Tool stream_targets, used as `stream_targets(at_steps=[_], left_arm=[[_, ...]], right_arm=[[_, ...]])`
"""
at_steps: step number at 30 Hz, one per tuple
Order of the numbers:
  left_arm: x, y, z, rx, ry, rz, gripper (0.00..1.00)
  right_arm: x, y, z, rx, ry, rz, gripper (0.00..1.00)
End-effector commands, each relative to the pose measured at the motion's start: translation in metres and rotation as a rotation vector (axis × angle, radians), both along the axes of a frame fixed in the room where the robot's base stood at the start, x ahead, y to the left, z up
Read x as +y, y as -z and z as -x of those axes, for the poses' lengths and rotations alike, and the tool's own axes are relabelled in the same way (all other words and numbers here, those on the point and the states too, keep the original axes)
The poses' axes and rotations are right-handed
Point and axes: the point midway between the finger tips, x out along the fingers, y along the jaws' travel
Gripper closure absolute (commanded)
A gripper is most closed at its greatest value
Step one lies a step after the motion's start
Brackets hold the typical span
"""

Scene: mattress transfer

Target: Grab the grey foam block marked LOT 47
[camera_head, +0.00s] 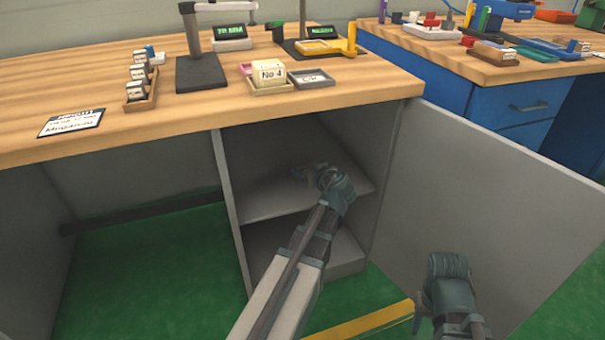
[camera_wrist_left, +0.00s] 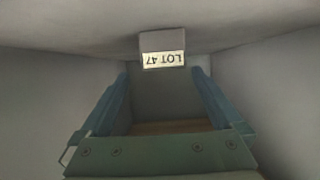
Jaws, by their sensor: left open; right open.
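The grey foam block (camera_wrist_left: 162,41) shows in the left wrist view, with a white label reading LOT 47 upside down. It sits just beyond and between the fingertips of my left gripper (camera_wrist_left: 160,78), which is open and empty. In the head view my left gripper (camera_head: 306,172) reaches into the open cabinet, above its middle shelf (camera_head: 262,200). I cannot make out the block in the head view; the gripper and arm cover part of the shelf. My right gripper (camera_head: 422,308) is open and empty, low in front of the open door.
The cabinet door (camera_head: 490,210) stands open at the right. The wooden worktop (camera_head: 190,115) overhangs the cabinet and holds stands, trays and small blocks. Cabinet walls close in on both sides of my left gripper. A yellow strip (camera_head: 365,324) lies on the green floor.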

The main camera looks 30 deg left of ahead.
Motion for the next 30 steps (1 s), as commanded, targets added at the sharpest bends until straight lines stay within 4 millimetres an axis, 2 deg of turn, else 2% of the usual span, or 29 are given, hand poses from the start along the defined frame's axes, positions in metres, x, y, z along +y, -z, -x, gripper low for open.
stream_targets(at_steps=[8, 19, 26, 30], left_arm=[[0.005, 0.002, -0.003, 0.001, 0.0, -0.001, 0.0], [0.041, 0.019, -0.028, 0.0, -0.001, 0.0, 0.0], [0.042, 0.017, -0.028, 0.001, 0.0, -0.001, 0.0], [0.042, 0.017, -0.028, 0.001, 0.0, -0.001, 0.23]], right_arm=[[0.0, 0.002, 0.0, 0.0, 0.0, 0.0, 0.5], [0.0, 0.019, 0.0, -0.001, 0.0, 0.0, 0.5], [0.0, 0.018, 0.0, -0.001, 0.0, 0.0, 0.5], [0.0, 0.018, 0.0, -0.001, 0.0, 0.0, 0.5]])
